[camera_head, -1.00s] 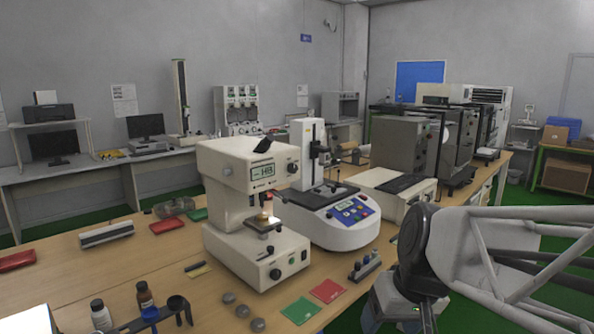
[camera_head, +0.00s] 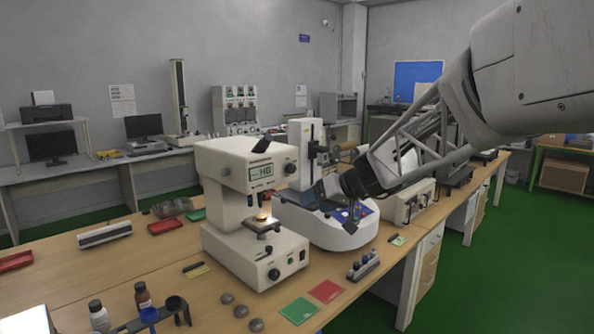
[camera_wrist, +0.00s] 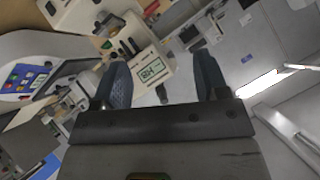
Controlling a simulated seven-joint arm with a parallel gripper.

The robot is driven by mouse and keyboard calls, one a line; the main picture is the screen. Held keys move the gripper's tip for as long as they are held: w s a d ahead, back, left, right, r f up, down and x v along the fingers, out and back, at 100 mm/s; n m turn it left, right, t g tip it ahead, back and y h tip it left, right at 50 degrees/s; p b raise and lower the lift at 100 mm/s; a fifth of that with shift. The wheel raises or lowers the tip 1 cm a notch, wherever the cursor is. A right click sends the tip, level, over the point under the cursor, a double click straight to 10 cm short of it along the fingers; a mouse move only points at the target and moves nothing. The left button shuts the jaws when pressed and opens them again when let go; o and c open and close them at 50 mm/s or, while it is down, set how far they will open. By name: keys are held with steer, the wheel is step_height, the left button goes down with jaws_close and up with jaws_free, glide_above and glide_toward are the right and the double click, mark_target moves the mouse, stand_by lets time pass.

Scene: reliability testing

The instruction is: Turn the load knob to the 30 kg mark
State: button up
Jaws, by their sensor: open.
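The cream hardness tester (camera_head: 222,172), with a green HB display (camera_head: 261,172), stands on the wooden bench. A dark round knob (camera_head: 291,168) sits on the upper right of its head, and another dark knob (camera_head: 274,274) is on the base front. I cannot tell which is the load knob or read any kg marks. My gripper (camera_head: 350,217) is right of the tester, in front of the blue-and-white instrument, apart from both knobs. In the wrist view its two fingers (camera_wrist: 163,75) are spread and empty, with the HB display (camera_wrist: 152,71) seen between them.
The blue-and-white instrument (camera_head: 325,232) stands right of the tester, partly behind my arm. Grey discs (camera_head: 241,311), a green pad (camera_head: 299,310), a red pad (camera_head: 326,291) and a small rack (camera_head: 363,267) lie in front. Bottles (camera_head: 143,297) stand front left.

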steer(key=w+a+n+t+y, duration=0.1)
steer(key=w+a+t+y, duration=0.15)
steer(key=w, duration=1.45)
steer(key=t, duration=0.5)
glide_toward(293, 169)
steer(key=x, duration=0.2)
steer(key=shift+y, duration=0.25)
steer(key=shift+w+a, duration=0.15)
steer(key=shift+x, duration=3.75)
steer(key=c, duration=0.9)
